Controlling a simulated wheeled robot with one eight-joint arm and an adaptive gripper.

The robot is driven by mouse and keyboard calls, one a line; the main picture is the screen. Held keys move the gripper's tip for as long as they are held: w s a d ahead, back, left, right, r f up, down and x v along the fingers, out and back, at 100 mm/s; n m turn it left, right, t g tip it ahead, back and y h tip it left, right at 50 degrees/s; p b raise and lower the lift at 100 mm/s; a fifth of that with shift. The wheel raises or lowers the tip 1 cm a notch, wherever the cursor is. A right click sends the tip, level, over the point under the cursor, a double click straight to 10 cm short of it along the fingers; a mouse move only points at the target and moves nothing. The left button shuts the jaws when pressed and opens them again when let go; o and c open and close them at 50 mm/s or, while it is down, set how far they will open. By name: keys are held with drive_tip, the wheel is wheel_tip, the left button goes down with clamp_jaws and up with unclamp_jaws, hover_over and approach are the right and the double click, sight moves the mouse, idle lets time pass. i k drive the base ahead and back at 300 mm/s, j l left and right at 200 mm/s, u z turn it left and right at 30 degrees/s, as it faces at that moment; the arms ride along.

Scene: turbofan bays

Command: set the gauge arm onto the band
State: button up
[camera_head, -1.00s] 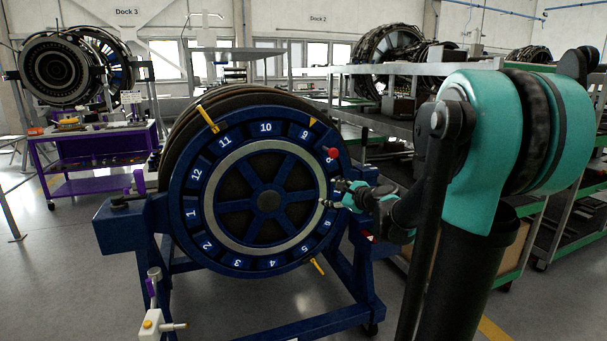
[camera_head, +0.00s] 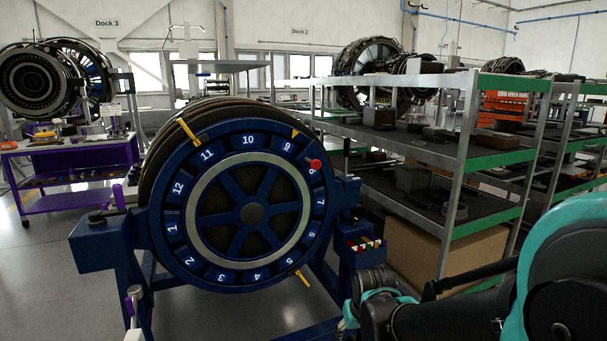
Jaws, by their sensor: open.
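A large blue wheel with numbered pockets (camera_head: 173,228) stands upright on a blue frame. A pale grey ring, which looks like the band (camera_head: 197,196), runs around its spoked middle. No part is clearly the gauge arm. A small upright fitting with a purple part (camera_head: 134,300) shows at the lower left, cut by the bottom edge. A yellow lever (camera_head: 188,131) crosses the wheel's upper left rim, and a red knob (camera_head: 315,164) sits at its right rim. My gripper (camera_head: 348,318) is low, right of the wheel and apart from it, open with nothing seen in it.
A small holder with red, green and white items (camera_head: 365,244) sits on the frame's right side. A green-edged shelf rack (camera_head: 487,214) and a cardboard box (camera_head: 420,245) stand at right. A purple cart (camera_head: 75,195) is at left. Floor between cart and wheel is clear.

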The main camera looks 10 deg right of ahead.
sight(135, 293)
drive_tip(key=j+u, duration=0.35)
drive_tip(key=k+j+u, duration=0.1)
drive_tip(key=j+u, duration=0.15)
drive_tip(key=u, duration=0.15)
drive_tip(key=j+u, duration=0.35)
drive_tip(key=l, duration=0.1)
